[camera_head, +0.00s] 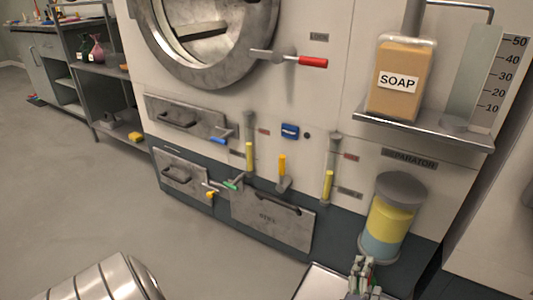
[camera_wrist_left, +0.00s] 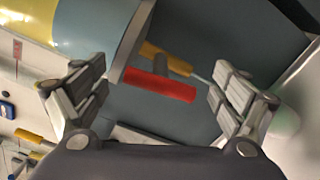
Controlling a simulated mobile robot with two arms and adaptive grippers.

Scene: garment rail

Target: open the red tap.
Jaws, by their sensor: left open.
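The red tap's handle (camera_wrist_left: 160,85) is a short red bar on a grey stem. In the left wrist view it lies crosswise between the fingers of my left gripper (camera_wrist_left: 158,88), with a gap on both sides. The gripper is open and its fingers do not touch the handle. I cannot tell how far in front of the fingertips it is. In the head view my left gripper (camera_head: 362,274) is at the bottom, just below the yellow and blue separator cylinder (camera_head: 390,218); the red tap is not seen there. My right gripper is not in view.
A yellow handle (camera_wrist_left: 150,50) sits close behind the red one. The separator cylinder's lower rim (camera_wrist_left: 130,40) is close to the left fingers. A red-gripped lever (camera_head: 313,62) is beside the round door. A shelf with a soap container (camera_head: 385,108) projects above the separator.

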